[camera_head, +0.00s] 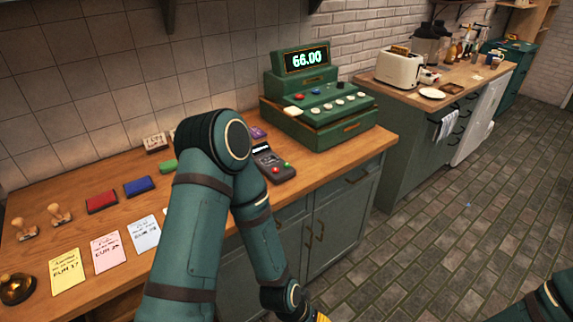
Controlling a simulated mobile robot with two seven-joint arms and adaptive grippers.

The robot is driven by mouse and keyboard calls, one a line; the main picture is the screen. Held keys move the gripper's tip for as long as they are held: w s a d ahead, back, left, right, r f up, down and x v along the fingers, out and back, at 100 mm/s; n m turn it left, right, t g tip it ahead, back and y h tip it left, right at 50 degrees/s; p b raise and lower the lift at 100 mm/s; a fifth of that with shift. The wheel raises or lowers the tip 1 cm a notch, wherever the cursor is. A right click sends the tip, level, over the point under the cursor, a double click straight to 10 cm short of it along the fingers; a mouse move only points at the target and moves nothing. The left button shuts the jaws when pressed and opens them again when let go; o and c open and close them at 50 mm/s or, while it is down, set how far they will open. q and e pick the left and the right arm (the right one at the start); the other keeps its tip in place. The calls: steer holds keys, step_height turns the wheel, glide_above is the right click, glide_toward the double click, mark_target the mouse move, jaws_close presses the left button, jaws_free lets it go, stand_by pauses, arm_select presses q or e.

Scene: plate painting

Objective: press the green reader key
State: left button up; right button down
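The dark card reader (270,160) lies on the wooden counter, left of the green cash register. Its small screen faces up, and a green key (287,165) and a red key (276,169) show at its near end. My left arm rises in front of the counter and hides part of the area left of the reader. That arm bends back down to the bottom edge, where only a bit of yellow shows; its fingers are out of frame. My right arm shows only as a piece at the lower right corner, its gripper out of view.
The cash register (318,105) reads 66.00 and stands right behind the reader. Red (102,202) and blue (139,186) pads, two wooden stamps, a brass bell (16,288) and handwritten notes (108,251) lie to the left. A toaster (399,68) stands on the farther counter.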

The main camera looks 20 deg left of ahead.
arm_select(q)
jaws_close()
stand_by(1.1)
